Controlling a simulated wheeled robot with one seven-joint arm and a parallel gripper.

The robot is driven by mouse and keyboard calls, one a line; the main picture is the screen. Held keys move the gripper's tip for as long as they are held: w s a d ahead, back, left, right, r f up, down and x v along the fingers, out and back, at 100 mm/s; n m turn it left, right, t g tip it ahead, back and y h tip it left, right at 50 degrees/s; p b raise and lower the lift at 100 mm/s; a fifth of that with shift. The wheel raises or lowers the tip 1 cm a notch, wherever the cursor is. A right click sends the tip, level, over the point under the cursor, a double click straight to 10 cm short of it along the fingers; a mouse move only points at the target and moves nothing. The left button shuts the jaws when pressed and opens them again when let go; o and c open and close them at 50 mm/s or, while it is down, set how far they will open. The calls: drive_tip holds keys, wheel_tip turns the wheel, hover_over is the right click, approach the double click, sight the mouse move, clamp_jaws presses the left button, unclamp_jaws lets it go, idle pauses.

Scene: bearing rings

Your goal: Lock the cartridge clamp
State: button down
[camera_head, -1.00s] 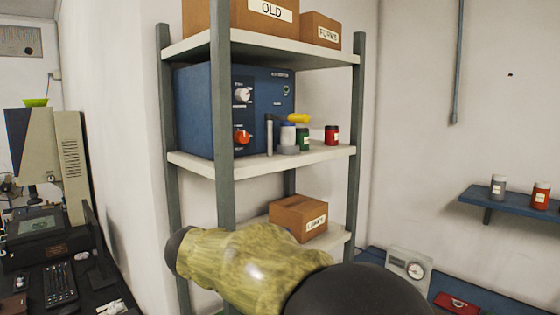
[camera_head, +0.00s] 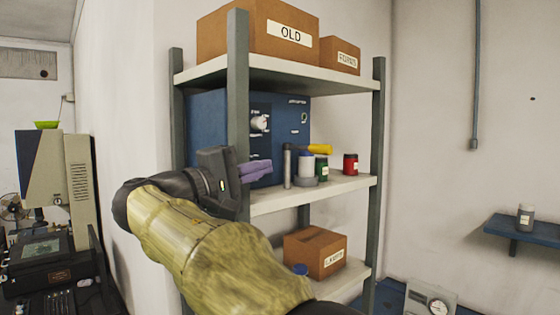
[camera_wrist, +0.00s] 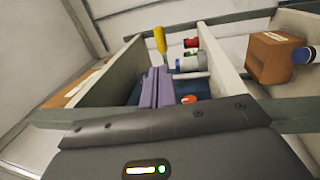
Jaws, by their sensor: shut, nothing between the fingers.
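The clamp stands on the middle shelf, with a yellow handle (camera_head: 320,149) pointing right and a grey base (camera_head: 305,181). A white cartridge with a blue top (camera_head: 306,164) sits upright at it; I cannot tell how firmly it is held. In the wrist view the yellow handle (camera_wrist: 160,40) shows beyond the fingertips. My gripper (camera_head: 262,169) has purple fingers, shut and empty, in front of the blue box and left of the clamp, apart from it. The shut fingers (camera_wrist: 155,82) also show in the wrist view.
A blue box with knobs (camera_head: 208,122) stands behind my gripper. A grey post (camera_head: 238,80) rises close by my gripper. A green jar (camera_head: 322,168) and a red jar (camera_head: 350,164) stand right of the clamp. Cardboard boxes sit above (camera_head: 255,35) and below (camera_head: 314,252).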

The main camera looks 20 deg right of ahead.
sight(318, 151)
drive_tip(key=p+x, duration=0.7)
drive_tip(key=x, duration=0.5)
drive_tip(key=shift+d+r, duration=0.1)
drive_tip(key=shift+r, duration=0.1)
drive_tip(key=shift+w+d+f, duration=0.1)
drive_tip(key=shift+w+d, duration=0.05)
drive_tip(key=shift+d, duration=0.4)
drive_tip(key=shift+w+f, duration=0.1)
drive_tip(key=shift+d+t, duration=0.1)
drive_tip(key=shift+t, duration=0.2)
